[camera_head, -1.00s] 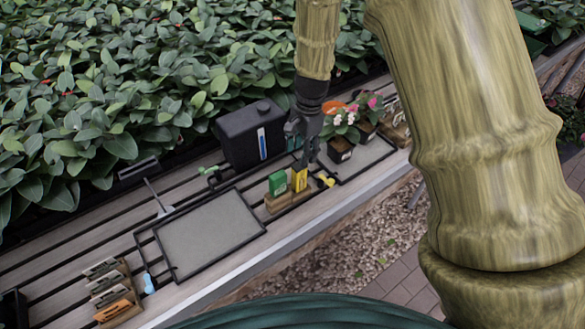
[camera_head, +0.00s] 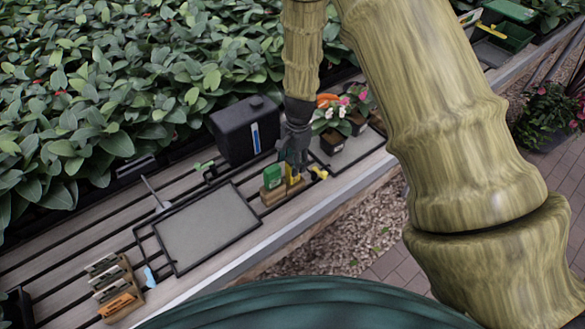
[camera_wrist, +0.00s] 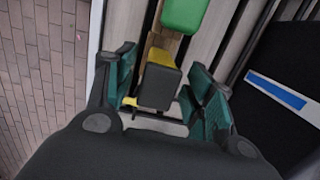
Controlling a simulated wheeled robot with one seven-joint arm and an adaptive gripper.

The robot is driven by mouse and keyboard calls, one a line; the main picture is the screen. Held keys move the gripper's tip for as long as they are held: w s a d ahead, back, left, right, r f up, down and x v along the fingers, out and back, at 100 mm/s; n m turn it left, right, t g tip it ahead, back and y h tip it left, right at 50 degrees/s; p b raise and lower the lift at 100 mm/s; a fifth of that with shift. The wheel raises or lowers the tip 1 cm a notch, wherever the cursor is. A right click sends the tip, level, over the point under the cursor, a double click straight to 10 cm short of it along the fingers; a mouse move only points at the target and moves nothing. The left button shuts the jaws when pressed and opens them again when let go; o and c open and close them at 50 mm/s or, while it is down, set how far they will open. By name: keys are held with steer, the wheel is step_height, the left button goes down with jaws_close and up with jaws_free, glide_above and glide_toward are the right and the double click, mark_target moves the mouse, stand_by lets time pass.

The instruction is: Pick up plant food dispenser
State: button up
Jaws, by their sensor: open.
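A yellow block-shaped container (camera_head: 294,179), which may be the plant food dispenser, stands in a wooden holder (camera_head: 283,194) beside a green one (camera_head: 272,177). Which of the two is the dispenser, I cannot tell. My gripper (camera_head: 295,164) is open and comes down from above over the yellow one, partly hiding it in the head view. In the wrist view my open fingers (camera_wrist: 162,72) stand on both sides of the yellow container (camera_wrist: 158,55), whose dark end faces the camera. The green one (camera_wrist: 185,14) is just beyond the fingers.
A black jug (camera_head: 238,132) stands behind on the slatted bench. Potted flowers (camera_head: 333,142) are close to the right of my gripper, with a small yellow tool (camera_head: 319,172) near. A grey tray (camera_head: 207,226) lies left; a wooden rack (camera_head: 113,287) stands farther left.

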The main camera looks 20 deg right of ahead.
steer(key=shift+a+f+p, duration=0.1)
steer(key=shift+f+p, duration=0.4)
steer(key=shift+f, duration=1.1)
steer(key=shift+s, duration=0.1)
jaws_close()
